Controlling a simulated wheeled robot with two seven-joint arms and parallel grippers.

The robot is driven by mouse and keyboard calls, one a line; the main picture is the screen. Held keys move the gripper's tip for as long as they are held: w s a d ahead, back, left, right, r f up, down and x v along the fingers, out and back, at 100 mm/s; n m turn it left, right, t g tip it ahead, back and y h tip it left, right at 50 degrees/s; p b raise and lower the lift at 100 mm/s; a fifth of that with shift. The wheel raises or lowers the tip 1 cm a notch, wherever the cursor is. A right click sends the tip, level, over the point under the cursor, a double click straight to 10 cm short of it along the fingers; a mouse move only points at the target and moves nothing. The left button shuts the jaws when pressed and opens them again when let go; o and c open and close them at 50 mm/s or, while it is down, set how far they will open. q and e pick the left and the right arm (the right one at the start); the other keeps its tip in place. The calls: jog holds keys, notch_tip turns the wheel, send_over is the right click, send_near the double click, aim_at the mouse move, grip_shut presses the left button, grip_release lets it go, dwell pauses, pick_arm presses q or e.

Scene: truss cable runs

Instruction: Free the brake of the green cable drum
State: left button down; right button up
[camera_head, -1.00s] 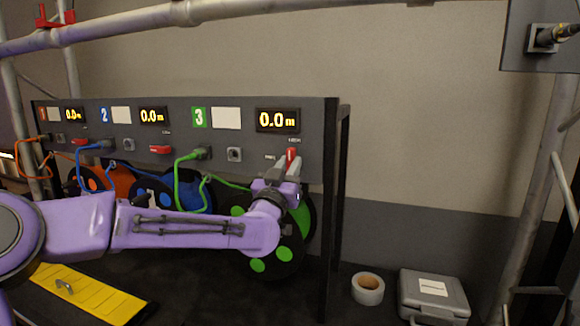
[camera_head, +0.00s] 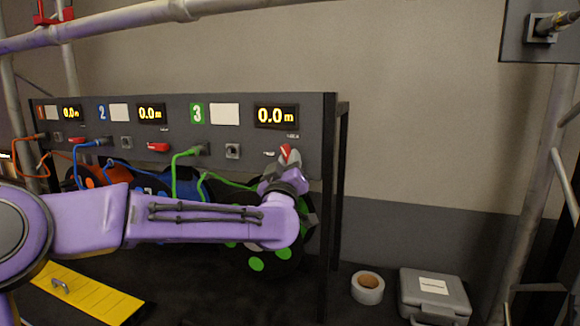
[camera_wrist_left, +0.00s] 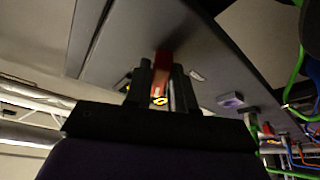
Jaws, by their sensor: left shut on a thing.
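The green cable drum (camera_head: 256,264) stands under the panel section marked 3, partly hidden behind my left forearm. Its red brake lever (camera_head: 286,152) is on the panel, below the 0.0 m display and to the right of the grey socket. The lever tilts, its top leaning left. My left gripper (camera_head: 287,162) is shut on this lever from below. In the left wrist view the red lever (camera_wrist_left: 163,62) sits between the two dark fingers. The green cable (camera_head: 175,170) hangs from a plug left of the socket. My right gripper is out of view.
Drums 1 and 2 have red levers lying flat on the panel (camera_head: 225,150). A yellow ramp (camera_head: 95,297) lies at front left. A tape roll (camera_head: 367,288) and a grey case (camera_head: 433,293) stand right of the rack. Scaffold tubes frame the sides.

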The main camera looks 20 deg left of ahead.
pick_arm(q)
jog(key=n+g+y, duration=0.1)
jog(key=n, duration=0.3)
jog(key=n+g+y+p, duration=0.1)
jog(key=n+g, duration=0.1)
jog(key=n, duration=0.3)
jog(key=n+g+y, duration=0.1)
jog(key=n+g, duration=0.1)
jog(key=n, duration=0.3)
jog(key=shift+d+r+p, duration=0.1)
jog(key=shift+r+p, duration=0.05)
jog(key=shift+p, duration=0.2)
jog(key=c, duration=1)
grip_release()
jog(key=shift+n, duration=0.3)
jog(key=shift+c, duration=0.2)
jog(key=shift+s, duration=0.1)
